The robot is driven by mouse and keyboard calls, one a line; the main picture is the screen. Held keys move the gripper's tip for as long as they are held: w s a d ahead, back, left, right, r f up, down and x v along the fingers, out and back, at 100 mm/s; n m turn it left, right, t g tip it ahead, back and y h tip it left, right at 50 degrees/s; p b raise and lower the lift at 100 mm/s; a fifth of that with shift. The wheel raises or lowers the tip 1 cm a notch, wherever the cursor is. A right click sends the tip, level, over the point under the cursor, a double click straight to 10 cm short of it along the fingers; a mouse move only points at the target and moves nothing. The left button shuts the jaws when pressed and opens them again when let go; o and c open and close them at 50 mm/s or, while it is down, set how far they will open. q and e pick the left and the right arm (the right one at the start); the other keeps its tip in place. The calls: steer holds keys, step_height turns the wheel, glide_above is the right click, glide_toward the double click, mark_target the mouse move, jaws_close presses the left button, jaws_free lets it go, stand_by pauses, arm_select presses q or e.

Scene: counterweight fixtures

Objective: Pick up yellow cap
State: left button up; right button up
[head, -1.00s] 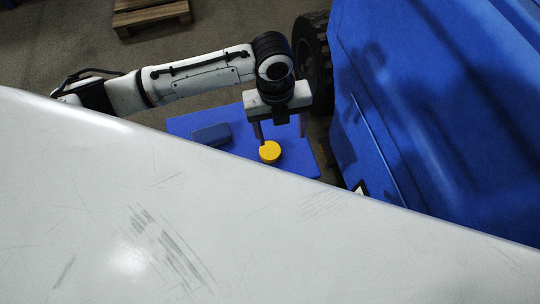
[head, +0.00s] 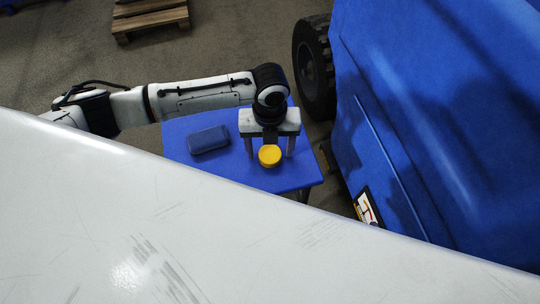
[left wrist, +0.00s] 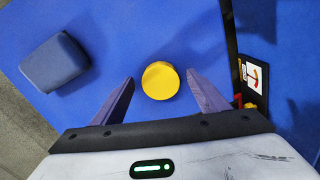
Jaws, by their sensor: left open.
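The yellow cap (head: 269,156) is a small round disc on the blue table (head: 290,181), near its right front part. My left gripper (head: 269,155) is just above and behind the cap, pointing down, with its two fingers apart. In the left wrist view the cap (left wrist: 160,80) lies ahead of and between the open fingertips (left wrist: 159,78), with gaps on both sides. It is not held. Whether the fingertips reach down to the cap's height is hard to tell. My right gripper is not in view.
A dark blue box-like case (head: 209,139) lies on the table left of the cap, also in the left wrist view (left wrist: 55,63). A large blue machine body (head: 430,120) with a black tyre (head: 314,68) stands to the right. A wooden pallet (head: 150,18) lies behind. A white surface fills the foreground.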

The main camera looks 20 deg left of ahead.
arm_select(q)
steer(key=shift+f, duration=0.2)
steer(key=c, duration=1.1)
steer(key=shift+r, duration=0.1)
